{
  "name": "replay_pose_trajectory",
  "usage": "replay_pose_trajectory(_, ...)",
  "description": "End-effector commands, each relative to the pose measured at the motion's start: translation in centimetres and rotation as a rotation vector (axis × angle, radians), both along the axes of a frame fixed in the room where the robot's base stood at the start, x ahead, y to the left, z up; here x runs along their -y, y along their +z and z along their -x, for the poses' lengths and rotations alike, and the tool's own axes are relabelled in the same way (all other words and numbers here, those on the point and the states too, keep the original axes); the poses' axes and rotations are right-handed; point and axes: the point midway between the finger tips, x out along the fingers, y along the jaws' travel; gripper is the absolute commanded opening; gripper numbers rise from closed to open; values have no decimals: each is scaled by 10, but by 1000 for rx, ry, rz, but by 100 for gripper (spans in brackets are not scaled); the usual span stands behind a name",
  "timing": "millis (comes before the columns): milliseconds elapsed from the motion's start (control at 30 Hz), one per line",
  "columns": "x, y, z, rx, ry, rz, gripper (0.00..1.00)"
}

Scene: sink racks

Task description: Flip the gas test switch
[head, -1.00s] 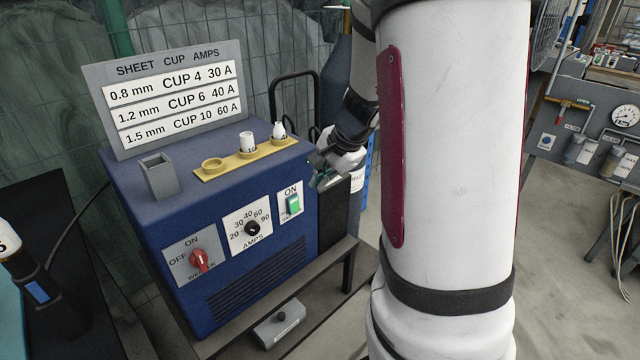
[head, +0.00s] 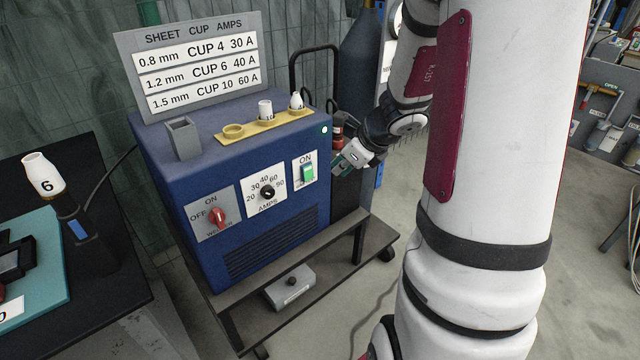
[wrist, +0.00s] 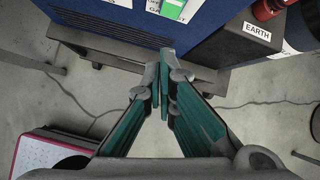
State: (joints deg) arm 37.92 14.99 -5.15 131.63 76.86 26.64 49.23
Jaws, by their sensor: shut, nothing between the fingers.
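The gas test switch (head: 308,172) is a green rocker on a white plate marked ON, at the right of the blue welder's (head: 275,215) front face. It also shows, cut off by the top edge, in the wrist view (wrist: 172,9). I cannot tell surely which way the rocker is tipped. My gripper (head: 341,166) is just right of the welder's front edge, at about the switch's height in the head view. In the wrist view its fingers (wrist: 162,82) are together and empty, apart from the switch.
A yellow cup rack (head: 245,140) and grey holder (head: 183,140) stand on top. A dark box marked EARTH (wrist: 235,35) is right of the welder. The cart shelf (head: 335,255) sticks out below.

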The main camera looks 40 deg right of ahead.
Motion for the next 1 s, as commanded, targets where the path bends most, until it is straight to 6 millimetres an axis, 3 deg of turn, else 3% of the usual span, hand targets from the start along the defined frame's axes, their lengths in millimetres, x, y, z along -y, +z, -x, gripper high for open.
replay_pose_trajectory(200,2,-5,2,14,-221,-154,0)
replay_pose_trajectory(667,2,-8,0,15,-245,-170,0)
replay_pose_trajectory(1000,0,-52,-31,13,-244,-171,0)
